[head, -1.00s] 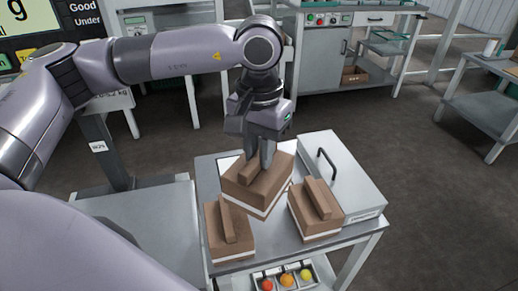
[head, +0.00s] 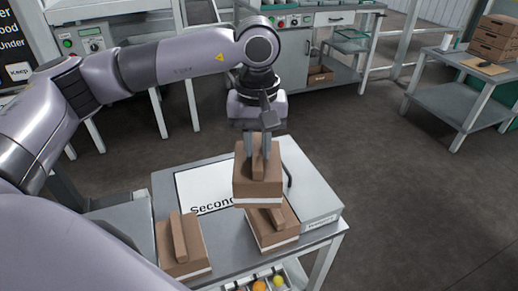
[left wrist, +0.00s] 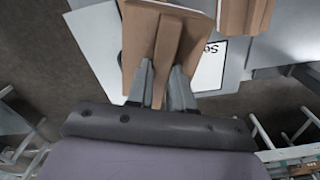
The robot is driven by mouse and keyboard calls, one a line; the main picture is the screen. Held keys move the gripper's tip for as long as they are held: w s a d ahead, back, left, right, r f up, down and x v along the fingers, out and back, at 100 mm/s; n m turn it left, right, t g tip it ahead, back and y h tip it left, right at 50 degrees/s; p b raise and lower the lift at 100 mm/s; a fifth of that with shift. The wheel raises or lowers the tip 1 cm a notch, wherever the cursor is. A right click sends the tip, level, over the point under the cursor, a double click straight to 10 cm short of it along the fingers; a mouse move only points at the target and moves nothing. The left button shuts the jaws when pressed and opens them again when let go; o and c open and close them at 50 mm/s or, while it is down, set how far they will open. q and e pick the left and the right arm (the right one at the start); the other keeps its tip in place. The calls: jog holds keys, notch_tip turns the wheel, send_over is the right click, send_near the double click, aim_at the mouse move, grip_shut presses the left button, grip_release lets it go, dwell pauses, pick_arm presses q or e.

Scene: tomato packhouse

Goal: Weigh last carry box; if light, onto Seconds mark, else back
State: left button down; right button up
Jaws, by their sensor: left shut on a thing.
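My left gripper (head: 262,150) is shut on the upright handle of a brown carry box (head: 258,188) with a white band. The box hangs above the table, in front of the right part of the white Seconds mark (head: 190,186), whose lettering it partly covers. In the left wrist view the fingers (left wrist: 160,88) grip the handle of the held box (left wrist: 140,45), with the Seconds mark (left wrist: 211,68) beside it. Two more carry boxes stand on the table: one at front left (head: 182,258), one at right (head: 275,238), partly behind the held box. My right gripper is out of view.
A side table (head: 450,100) at right bears stacked boxes (head: 493,38).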

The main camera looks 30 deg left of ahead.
pick_arm(q)
jog(key=n, duration=0.2)
jog(key=w+a+n+p, duration=0.1)
jog(key=r+n, duration=0.1)
jog(key=n, duration=0.1)
jog(key=shift+w+a+r+n, duration=0.1)
jog(key=shift+w+a+n, duration=0.2)
jog(key=shift+w+a, duration=0.05)
jog(key=n, duration=0.1)
jog(key=n+p, duration=0.1)
jog(key=w+a+n, duration=0.1)
jog(key=shift+a+r+n, duration=0.1)
jog(key=shift+r+n, duration=0.15)
jog(key=shift+n, duration=0.05)
jog(key=w+a+n+p, duration=0.1)
jog(key=a+n+p, duration=0.5)
jog(key=n, duration=1)
jog(key=w+a+n+p, duration=0.1)
jog(key=a+n+p, duration=0.1)
jog(key=a+n, duration=1.05)
notch_tip(320, 180, down, 15)
jog(key=d+n+b, duration=0.2)
jog(key=d+b, duration=0.1)
jog(key=b, duration=0.7)
jog(key=shift+b, duration=0.3)
jog(key=shift+s+f+n, duration=0.1)
jog(key=shift+n, duration=0.15)
